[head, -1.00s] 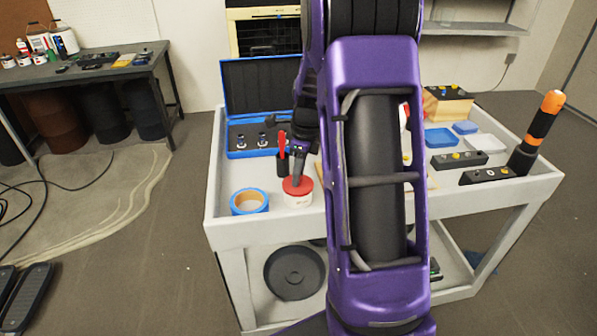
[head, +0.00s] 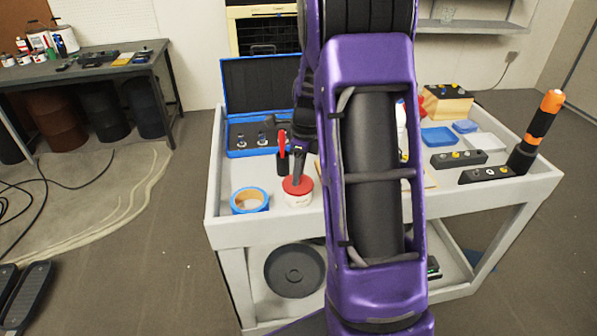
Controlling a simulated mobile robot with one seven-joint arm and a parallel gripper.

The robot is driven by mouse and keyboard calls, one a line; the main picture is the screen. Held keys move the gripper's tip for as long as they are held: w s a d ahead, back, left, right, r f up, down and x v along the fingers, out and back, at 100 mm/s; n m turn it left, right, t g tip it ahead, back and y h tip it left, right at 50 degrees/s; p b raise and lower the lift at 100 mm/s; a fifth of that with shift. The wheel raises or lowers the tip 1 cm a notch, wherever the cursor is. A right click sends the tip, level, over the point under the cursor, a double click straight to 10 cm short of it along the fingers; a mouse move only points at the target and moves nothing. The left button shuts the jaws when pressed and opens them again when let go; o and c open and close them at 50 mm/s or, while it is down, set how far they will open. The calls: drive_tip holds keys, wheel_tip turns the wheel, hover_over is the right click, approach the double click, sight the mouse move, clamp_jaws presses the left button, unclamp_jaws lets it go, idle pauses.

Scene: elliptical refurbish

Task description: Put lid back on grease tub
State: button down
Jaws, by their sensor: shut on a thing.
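The grease tub (head: 299,199) is a small white tub standing on the grey cart top, left of my arm. The red lid (head: 297,185) sits over its mouth; whether it is fully seated I cannot tell. My gripper (head: 298,178) points down from above and is shut on the red lid. The fingertips are small and partly lost against the lid, and my purple arm hides part of the cart to the right.
A blue tape roll (head: 249,200) lies just left of the tub. A dark cup with a red-handled tool (head: 283,160) stands close behind it. An open blue case (head: 262,110) is further back. The cart's raised front rim (head: 260,232) is near.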

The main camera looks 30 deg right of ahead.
drive_tip(key=c, duration=0.6)
unclamp_jaws()
drive_tip(key=shift+o, duration=0.3)
drive_tip(key=o, duration=0.4)
drive_tip(key=shift+o, duration=0.2)
drive_tip(key=shift+r, duration=0.1)
drive_tip(key=shift+r+p, duration=3.1)
drive_tip(key=shift+r, duration=0.35)
